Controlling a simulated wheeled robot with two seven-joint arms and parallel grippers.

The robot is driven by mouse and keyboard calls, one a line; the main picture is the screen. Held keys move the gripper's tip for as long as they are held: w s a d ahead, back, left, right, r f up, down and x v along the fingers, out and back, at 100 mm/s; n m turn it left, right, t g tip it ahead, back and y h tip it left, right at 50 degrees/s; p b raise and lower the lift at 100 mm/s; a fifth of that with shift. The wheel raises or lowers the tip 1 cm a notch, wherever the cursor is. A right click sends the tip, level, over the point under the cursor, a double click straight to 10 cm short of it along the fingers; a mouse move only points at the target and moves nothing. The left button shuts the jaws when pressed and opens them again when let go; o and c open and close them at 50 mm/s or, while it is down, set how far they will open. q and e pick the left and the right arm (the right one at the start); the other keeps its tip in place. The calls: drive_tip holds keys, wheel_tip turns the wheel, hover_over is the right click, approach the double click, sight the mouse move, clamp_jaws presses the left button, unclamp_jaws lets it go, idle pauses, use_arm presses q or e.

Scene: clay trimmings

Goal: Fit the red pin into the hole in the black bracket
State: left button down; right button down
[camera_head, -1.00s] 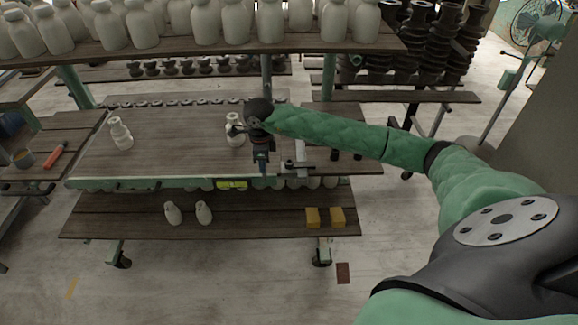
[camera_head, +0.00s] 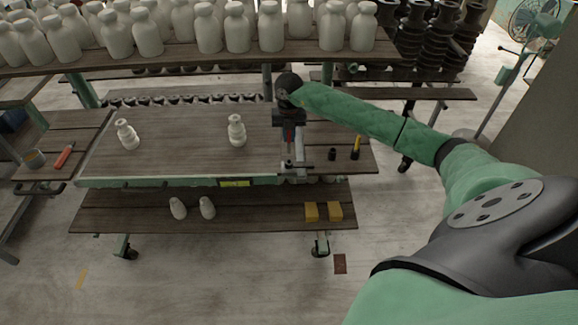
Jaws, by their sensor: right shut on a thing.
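My right gripper (camera_head: 289,146) points down over the right part of the workbench. It is shut, and a small reddish spot between its fingers looks like the red pin (camera_head: 288,133); most of the pin is hidden by the fingers. Just below the fingertips, at the bench's front edge, is a light grey fixture with a small dark part that looks like the black bracket (camera_head: 300,165). The hole is too small to make out. I cannot tell whether pin and bracket touch. My left gripper is not in view.
Two pale bottle-shaped pieces (camera_head: 237,131) stand on the bench (camera_head: 180,145). A small black cylinder (camera_head: 332,154) and a yellow-and-black tool (camera_head: 356,147) are to the right. A shelf (camera_head: 200,57) of pale bottles stands behind.

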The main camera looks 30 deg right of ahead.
sight(289, 152)
wheel_tip(289, 152, down, 5)
drive_tip(key=shift+f+b, duration=0.1)
drive_tip(key=shift+b, duration=0.45)
wheel_tip(289, 152, down, 4)
drive_tip(key=shift+f+b, duration=0.1)
drive_tip(key=shift+b, duration=0.6)
drive_tip(key=shift+f, duration=0.35)
drive_tip(key=c, duration=1.4)
unclamp_jaws()
drive_tip(key=shift+r, duration=0.1)
